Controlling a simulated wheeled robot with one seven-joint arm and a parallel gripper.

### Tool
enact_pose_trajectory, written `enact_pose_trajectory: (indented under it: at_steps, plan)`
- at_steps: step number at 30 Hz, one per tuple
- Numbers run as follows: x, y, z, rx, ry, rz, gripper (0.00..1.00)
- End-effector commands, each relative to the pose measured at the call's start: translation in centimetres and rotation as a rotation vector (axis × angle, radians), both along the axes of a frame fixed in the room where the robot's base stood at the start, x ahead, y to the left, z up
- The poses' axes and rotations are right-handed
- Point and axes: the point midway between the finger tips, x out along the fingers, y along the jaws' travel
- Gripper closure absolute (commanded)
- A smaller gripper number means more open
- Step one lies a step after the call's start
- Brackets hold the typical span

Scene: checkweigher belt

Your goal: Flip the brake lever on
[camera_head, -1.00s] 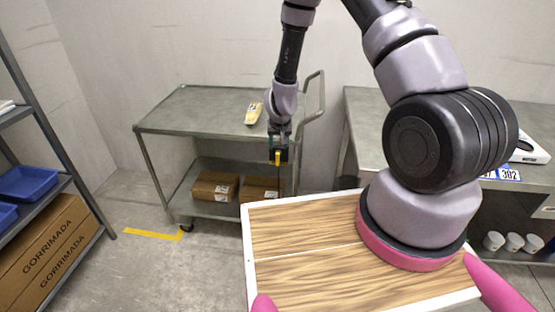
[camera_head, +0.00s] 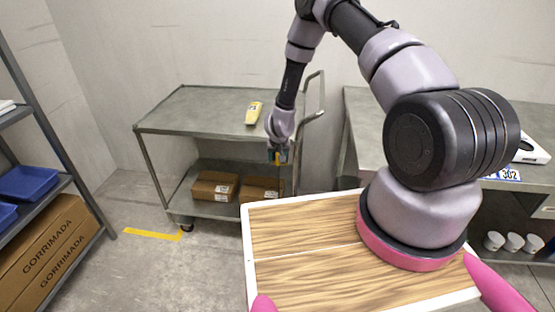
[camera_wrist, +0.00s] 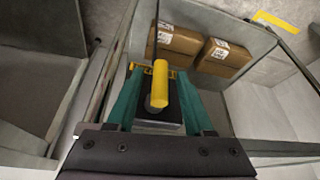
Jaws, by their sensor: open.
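The brake lever is a short yellow rounded stick. In the wrist view the lever (camera_wrist: 159,86) stands up from a dark block with a grey plate. My gripper (camera_wrist: 158,100) is open, with one teal finger on each side of the lever. Gaps show between the fingers and the lever, so they look apart from it. In the head view my gripper (camera_head: 278,154) is at the front right end of the cart, with a bit of the yellow lever (camera_head: 277,158) showing at it. The lever's mount is mostly hidden there.
A workbench (camera_head: 365,120) stands at right, a shelf rack (camera_head: 85,205) at left. Open floor lies left of the cart.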

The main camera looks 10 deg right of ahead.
Motion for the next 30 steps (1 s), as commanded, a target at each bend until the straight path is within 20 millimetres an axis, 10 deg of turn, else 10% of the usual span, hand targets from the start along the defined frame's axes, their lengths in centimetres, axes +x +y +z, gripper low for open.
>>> enact_pose_trajectory:
  at_steps: [6, 30]
  plan:
    - [-0.01, -0.02, 0.02, 0.000, 0.000, 0.000, 1.00]
    - [0.06, -0.06, 0.00, 0.289, -0.092, -0.009, 1.00]
